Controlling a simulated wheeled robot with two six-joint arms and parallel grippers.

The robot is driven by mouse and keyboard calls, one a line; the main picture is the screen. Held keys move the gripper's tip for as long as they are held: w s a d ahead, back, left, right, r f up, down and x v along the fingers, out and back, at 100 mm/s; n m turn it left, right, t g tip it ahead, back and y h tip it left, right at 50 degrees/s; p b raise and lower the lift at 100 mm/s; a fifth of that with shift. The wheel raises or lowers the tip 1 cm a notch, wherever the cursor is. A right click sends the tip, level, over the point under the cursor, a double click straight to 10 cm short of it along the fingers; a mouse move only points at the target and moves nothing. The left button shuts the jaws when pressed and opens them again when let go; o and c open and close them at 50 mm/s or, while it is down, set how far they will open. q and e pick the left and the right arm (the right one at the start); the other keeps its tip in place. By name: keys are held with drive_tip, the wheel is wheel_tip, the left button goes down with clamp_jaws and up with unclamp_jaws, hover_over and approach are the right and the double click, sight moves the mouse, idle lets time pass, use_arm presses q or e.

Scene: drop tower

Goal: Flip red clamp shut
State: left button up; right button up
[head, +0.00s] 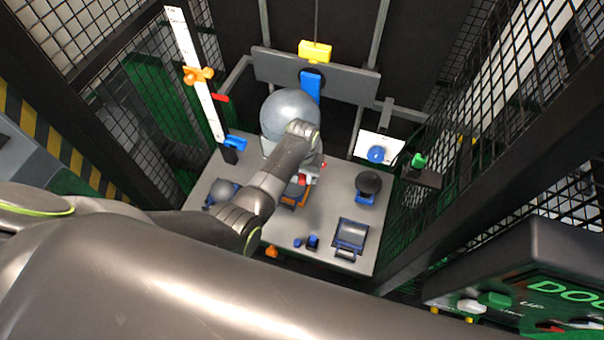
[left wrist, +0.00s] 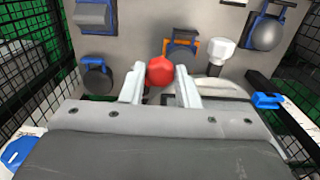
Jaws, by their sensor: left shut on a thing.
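The red clamp shows in the left wrist view as a faceted red knob (left wrist: 160,70), between the two pale fingers of my left gripper (left wrist: 161,86). The gripper is shut on it. In the head view, a small patch of red (head: 303,180) shows just below my left wrist, over the table; my arm and wrist hide most of the clamp there. How far the clamp is tilted cannot be told. My right gripper is not in view.
A large grey ball (head: 288,108) is under a blue holder (head: 311,83) behind my wrist. On the grey table (head: 330,205) stand a dark ball (head: 369,183), a blue-framed tray (head: 351,235) and an orange-framed holder (head: 291,200). A scale post (head: 195,75) and mesh fences flank it.

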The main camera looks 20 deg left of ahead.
use_arm(q)
drive_tip(key=shift+d, duration=0.1)
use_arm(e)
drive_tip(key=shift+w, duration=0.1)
use_arm(q)
drive_tip(key=n, duration=0.2)
drive_tip(key=d+n, duration=0.1)
drive_tip(key=shift+s+d+n, duration=0.1)
drive_tip(key=shift+s+n, duration=0.1)
drive_tip(key=shift+n, duration=0.2)
drive_tip(key=shift+w+d+n, duration=0.2)
drive_tip(key=shift+d+n, duration=0.45)
drive_tip(key=shift+n, duration=1.05)
drive_tip(key=shift+w+d+n, duration=0.15)
drive_tip(key=shift+d+n, duration=0.45)
drive_tip(key=shift+n, duration=1.1)
drive_tip(key=shift+w+d+n, duration=0.2)
drive_tip(key=shift+d+n, duration=0.45)
drive_tip(key=shift+n, duration=1.05)
drive_tip(key=o, duration=1)
drive_tip(key=shift+c, duration=0.2)
